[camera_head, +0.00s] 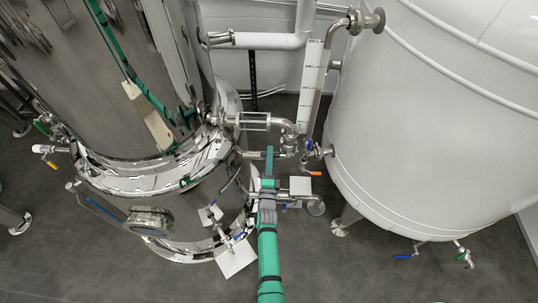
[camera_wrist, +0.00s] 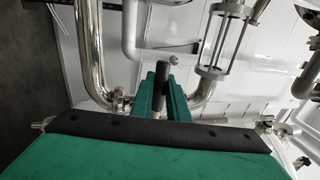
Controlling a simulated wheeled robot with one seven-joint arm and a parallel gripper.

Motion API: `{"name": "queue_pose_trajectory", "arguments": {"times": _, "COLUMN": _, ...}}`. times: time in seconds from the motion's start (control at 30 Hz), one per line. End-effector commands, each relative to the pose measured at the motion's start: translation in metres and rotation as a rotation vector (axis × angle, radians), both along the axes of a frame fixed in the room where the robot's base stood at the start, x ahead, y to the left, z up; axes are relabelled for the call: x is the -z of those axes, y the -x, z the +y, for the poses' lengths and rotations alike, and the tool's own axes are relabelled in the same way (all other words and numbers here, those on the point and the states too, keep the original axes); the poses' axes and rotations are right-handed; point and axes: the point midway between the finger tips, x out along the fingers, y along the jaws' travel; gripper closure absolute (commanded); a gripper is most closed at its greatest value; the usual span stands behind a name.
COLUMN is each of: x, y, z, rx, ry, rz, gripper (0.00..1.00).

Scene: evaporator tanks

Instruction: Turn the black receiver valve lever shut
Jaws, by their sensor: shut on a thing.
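The black receiver valve lever (camera_wrist: 162,75) shows in the wrist view as a short dark round-ended bar. It stands between the two green fingers of my gripper (camera_wrist: 162,93), and its end sticks out beyond them. My gripper is shut on it. In the head view my gripper (camera_head: 270,155) reaches in from the bottom, between the steel tank and the white tank, just left of the pipe fittings. The held lever cannot be made out there, as my gripper covers it. The valve body is not clearly visible in either view.
The polished steel tank (camera_head: 160,205) stands close on the left and the large white tank (camera_head: 430,120) on the right. A sight-glass pipe (camera_head: 255,121) and an orange-handled valve (camera_head: 313,173) are near my gripper. Bent steel pipes (camera_wrist: 90,50) flank it in the wrist view. Grey floor below is open.

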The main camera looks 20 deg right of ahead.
Motion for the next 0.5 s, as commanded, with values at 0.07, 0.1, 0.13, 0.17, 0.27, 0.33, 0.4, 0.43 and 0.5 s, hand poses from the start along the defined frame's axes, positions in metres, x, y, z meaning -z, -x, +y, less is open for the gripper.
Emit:
{"name": "queue_pose_trajectory", "arguments": {"times": 0.07, "x": -0.0035, "y": -0.0012, "z": -0.0007, "rx": 0.001, "ry": -0.001, "rz": -0.007, "gripper": 0.74}}
{"name": "queue_pose_trajectory", "arguments": {"times": 0.1, "x": -0.0032, "y": -0.001, "z": -0.0006, "rx": 0.001, "ry": 0.0, "rz": -0.006, "gripper": 0.67}}
{"name": "queue_pose_trajectory", "arguments": {"times": 0.13, "x": -0.003, "y": -0.001, "z": -0.0005, "rx": 0.001, "ry": 0.0, "rz": -0.006, "gripper": 0.67}}
{"name": "queue_pose_trajectory", "arguments": {"times": 0.17, "x": -0.0026, "y": -0.0009, "z": -0.0003, "rx": 0.001, "ry": 0.0, "rz": -0.005, "gripper": 0.67}}
{"name": "queue_pose_trajectory", "arguments": {"times": 0.27, "x": -0.0021, "y": -0.0008, "z": 0.0001, "rx": 0.0, "ry": 0.001, "rz": -0.004, "gripper": 0.67}}
{"name": "queue_pose_trajectory", "arguments": {"times": 0.33, "x": -0.0017, "y": -0.0007, "z": 0.0003, "rx": 0.0, "ry": 0.0, "rz": -0.003, "gripper": 0.67}}
{"name": "queue_pose_trajectory", "arguments": {"times": 0.4, "x": -0.0012, "y": 0.0001, "z": 0.0009, "rx": -0.001, "ry": 0.0, "rz": -0.003, "gripper": 0.67}}
{"name": "queue_pose_trajectory", "arguments": {"times": 0.43, "x": -0.0007, "y": 0.001, "z": 0.0014, "rx": -0.001, "ry": 0.0, "rz": -0.002, "gripper": 0.67}}
{"name": "queue_pose_trajectory", "arguments": {"times": 0.5, "x": 0.0009, "y": 0.0052, "z": 0.0035, "rx": -0.002, "ry": -0.001, "rz": -0.002, "gripper": 0.67}}
